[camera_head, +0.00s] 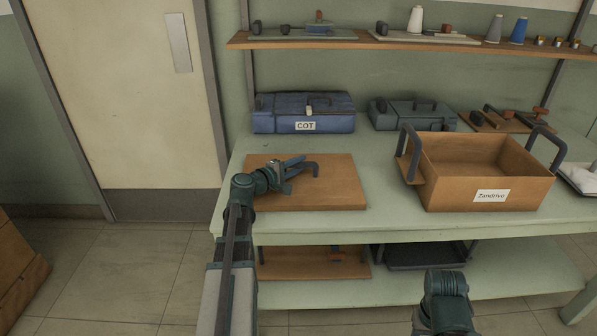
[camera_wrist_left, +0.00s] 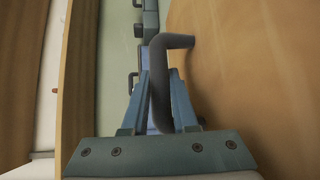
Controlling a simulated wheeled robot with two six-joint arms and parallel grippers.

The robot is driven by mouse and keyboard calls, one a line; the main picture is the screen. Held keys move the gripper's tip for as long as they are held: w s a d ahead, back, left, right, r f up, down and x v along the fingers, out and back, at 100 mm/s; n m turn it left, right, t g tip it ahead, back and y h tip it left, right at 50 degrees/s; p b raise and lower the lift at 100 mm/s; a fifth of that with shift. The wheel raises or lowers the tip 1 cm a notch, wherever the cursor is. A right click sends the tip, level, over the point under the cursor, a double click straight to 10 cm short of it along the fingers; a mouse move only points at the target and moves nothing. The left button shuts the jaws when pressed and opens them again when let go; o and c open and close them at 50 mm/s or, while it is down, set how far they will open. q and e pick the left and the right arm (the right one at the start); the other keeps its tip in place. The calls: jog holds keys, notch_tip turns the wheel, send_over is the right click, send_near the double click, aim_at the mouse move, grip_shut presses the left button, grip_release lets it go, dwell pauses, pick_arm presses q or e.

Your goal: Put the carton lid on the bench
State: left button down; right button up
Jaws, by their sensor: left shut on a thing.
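The carton lid (camera_head: 330,190), a flat brown panel with a dark grey bent handle, is level at the left part of the pale green bench (camera_head: 390,222). I cannot tell whether it touches the bench top or is just above it. My left gripper (camera_head: 290,170) is shut on the lid's handle; in the left wrist view the grey handle (camera_wrist_left: 180,42) runs between the fingers, with the brown lid (camera_wrist_left: 255,75) at right. My right gripper is out of view.
A blue case (camera_head: 303,112) labelled "COT" and a grey case (camera_head: 412,113) stand behind. A shelf (camera_head: 350,41) with spools runs above. Another brown board (camera_head: 300,264) and a dark tray (camera_head: 425,255) are on the lower shelf. A bare strip of bench separates lid and carton.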

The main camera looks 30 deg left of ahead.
pick_arm(q)
jog(key=shift+r, duration=0.1)
jog(key=shift+f, duration=0.25)
jog(key=c, duration=0.7)
grip_release()
jog(key=shift+r, duration=0.15)
jog(key=shift+s+r, duration=0.1)
jog(key=shift+r, duration=0.1)
jog(key=p+v, duration=0.2)
jog(key=v, duration=0.9)
jog(key=shift+s, duration=0.4)
jog(key=shift+a+f, duration=0.1)
